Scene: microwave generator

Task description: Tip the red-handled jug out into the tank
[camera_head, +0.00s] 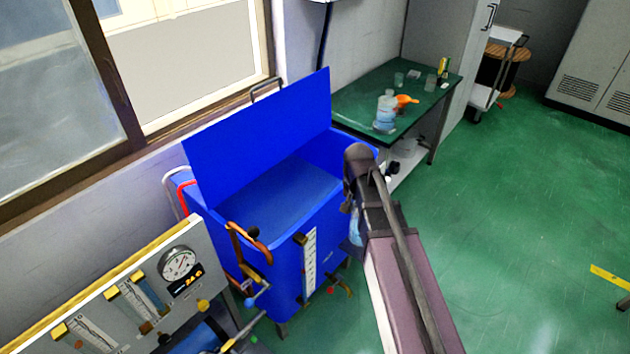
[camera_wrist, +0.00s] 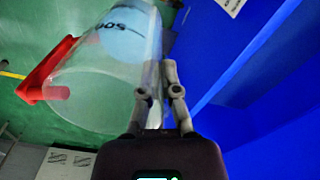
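The tank (camera_head: 262,250) is a large blue box with its lid (camera_head: 265,125) raised. Its blue wall (camera_wrist: 255,120) fills the right of the wrist view. The clear jug (camera_wrist: 95,85), with a red handle (camera_wrist: 42,72) at its left, is at my gripper (camera_wrist: 158,88). My fingers look closed on the jug's wall, one on each side. In the head view, a bluish part of the jug (camera_head: 355,228) shows beside my arm, outside the tank's right side. My arm hides most of it, and I cannot tell how far it tilts.
A green table (camera_head: 350,98) behind the tank bears a blue-clear bottle (camera_head: 386,112), an orange item (camera_head: 405,100) and glasses. A gauge panel (camera_head: 125,295) stands front left. Valves and pipes stick out from the tank's front.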

